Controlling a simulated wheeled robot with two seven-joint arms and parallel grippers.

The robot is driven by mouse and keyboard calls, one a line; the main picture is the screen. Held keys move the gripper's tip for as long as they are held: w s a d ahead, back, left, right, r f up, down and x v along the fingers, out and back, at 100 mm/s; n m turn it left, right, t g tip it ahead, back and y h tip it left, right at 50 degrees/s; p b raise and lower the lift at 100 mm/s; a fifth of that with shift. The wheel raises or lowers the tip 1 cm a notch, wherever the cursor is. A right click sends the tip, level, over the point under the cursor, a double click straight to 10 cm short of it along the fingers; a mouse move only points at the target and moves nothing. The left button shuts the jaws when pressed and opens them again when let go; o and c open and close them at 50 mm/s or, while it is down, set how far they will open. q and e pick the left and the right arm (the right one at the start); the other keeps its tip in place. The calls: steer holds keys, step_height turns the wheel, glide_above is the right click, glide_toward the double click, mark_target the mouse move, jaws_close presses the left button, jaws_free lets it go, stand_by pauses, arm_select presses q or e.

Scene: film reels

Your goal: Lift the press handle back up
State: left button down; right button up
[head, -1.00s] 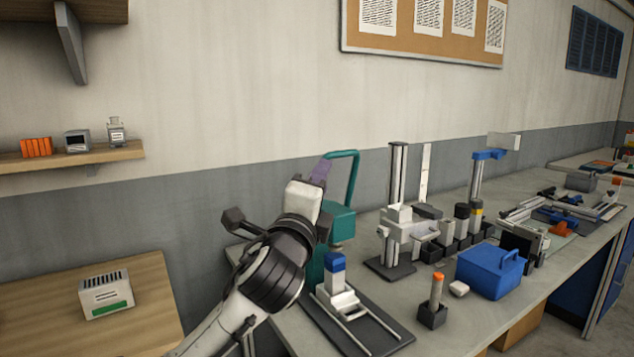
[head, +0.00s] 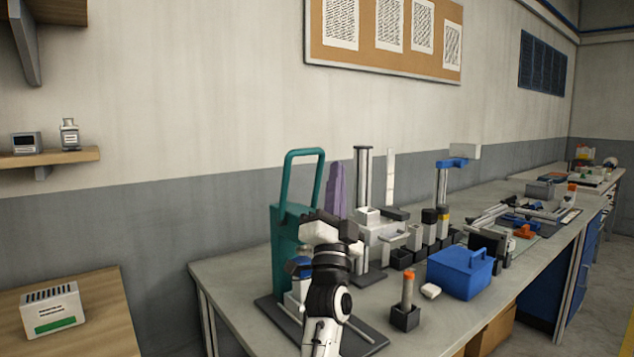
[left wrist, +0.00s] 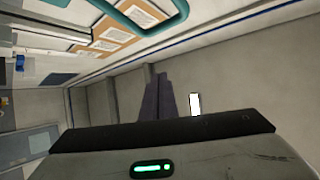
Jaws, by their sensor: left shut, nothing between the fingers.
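The teal press (head: 288,245) stands at the near left end of the grey bench. Its teal loop handle (head: 304,152) points upward above the body. My left gripper (head: 336,190) points up to the right of the handle in the head view, its purple fingers shut with nothing between them. In the left wrist view the fingers (left wrist: 157,98) stand together, and part of the handle (left wrist: 135,22) crosses the top, apart from them. My left wrist hides part of the press front and the blue-topped piece (head: 300,267) on its base. My right gripper is not in view.
A metal stand (head: 363,185) is behind my gripper. A blue box (head: 460,272), an orange-tipped cylinder in a black holder (head: 404,315) and several small blocks stand to the right. A wooden table (head: 100,310) with a white box (head: 52,310) is at left.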

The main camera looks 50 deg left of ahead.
mark_target(320, 163)
arm_select(q)
steer(key=d+f+n+g+y+b, duration=0.35)
steer(key=n+g+y, duration=0.35)
steer(key=n+g, duration=1.1)
steer(key=a+r+n+g+p, duration=0.1)
steer(key=a+r, duration=0.4)
steer(key=a, duration=0.5)
steer(key=shift+w+r+n+g+p, duration=0.15)
steer(key=shift+r+n+g+p, duration=0.2)
steer(key=shift+p, duration=0.4)
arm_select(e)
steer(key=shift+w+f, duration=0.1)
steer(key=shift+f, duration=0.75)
arm_select(q)
steer(key=shift+r, duration=0.1)
